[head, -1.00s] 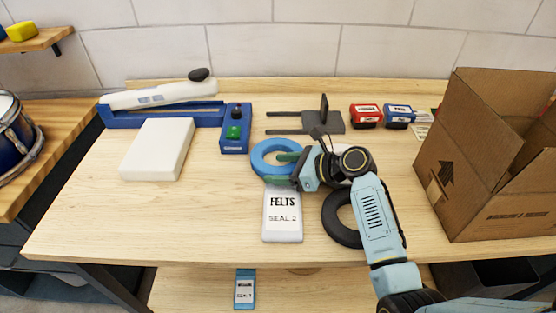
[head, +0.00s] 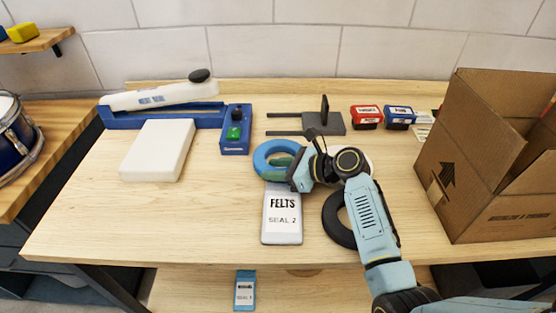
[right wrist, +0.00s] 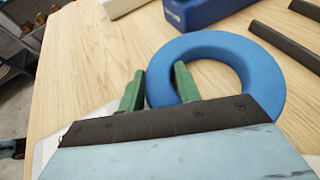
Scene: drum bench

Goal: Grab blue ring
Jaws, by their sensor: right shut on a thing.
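The blue ring (head: 264,156) lies at the middle of the bench, just behind the white FELTS packet (head: 282,218). My right gripper (head: 283,160) reaches over it from the right. In the right wrist view the blue ring (right wrist: 232,50) is wide and smooth. The green fingers of my right gripper (right wrist: 158,88) stand on either side of the ring's left part, one finger inside its hole and one outside. They are shut on the ring's band. Part of the ring's near side is hidden behind the gripper. My left gripper is not in view.
A black ring (head: 338,222) lies under my right arm, and a white ring is partly hidden beside the wrist. A blue sealer (head: 160,112), white block (head: 158,150), red box (head: 365,116) and open carton (head: 490,190) surround them. The front left bench is clear.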

